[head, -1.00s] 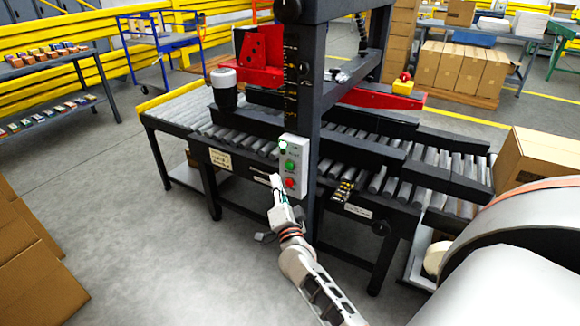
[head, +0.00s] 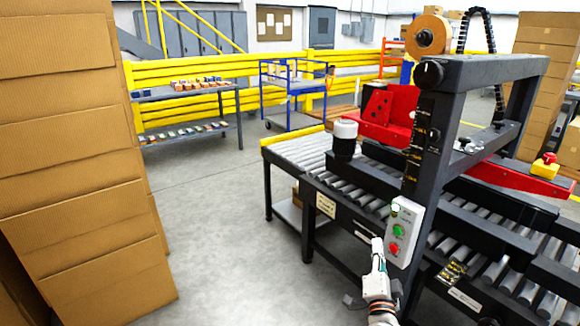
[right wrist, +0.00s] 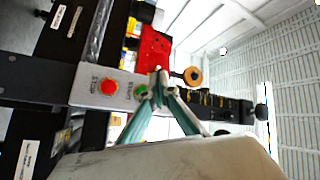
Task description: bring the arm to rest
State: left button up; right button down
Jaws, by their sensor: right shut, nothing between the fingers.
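My right gripper (head: 377,246) is shut and empty. In the head view it stands upright at the lower left edge of the grey control box (head: 398,216). My left gripper is out of view.
The roller conveyor (head: 300,150) runs under the machine frame. Tall stacked cartons (head: 75,150) fill the left side. A shelf table (head: 185,95) and a blue cart (head: 292,92) stand by the yellow rail (head: 350,60). The grey floor (head: 225,230) between cartons and conveyor is clear.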

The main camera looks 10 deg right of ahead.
jog(key=s+a+f+n+g+y+p, duration=0.35)
jog(key=s+a+f+n+y, duration=0.65)
jog(key=s+a+n, duration=0.5)
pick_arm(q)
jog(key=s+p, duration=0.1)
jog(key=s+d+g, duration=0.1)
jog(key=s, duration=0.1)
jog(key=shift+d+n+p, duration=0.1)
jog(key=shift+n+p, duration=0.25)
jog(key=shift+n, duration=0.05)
pick_arm(e)
jog(key=s+a+f+n+g, duration=0.2)
jog(key=s+f, duration=0.1)
jog(key=s, duration=0.6)
jog(key=s+a+f+n+g, duration=0.3)
jog(key=s+f, duration=0.1)
jog(key=s, duration=0.5)
jog(key=shift+n+y, duration=0.3)
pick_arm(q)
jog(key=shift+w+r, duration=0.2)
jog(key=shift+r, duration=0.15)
pick_arm(e)
jog(key=shift+a, duration=0.1)
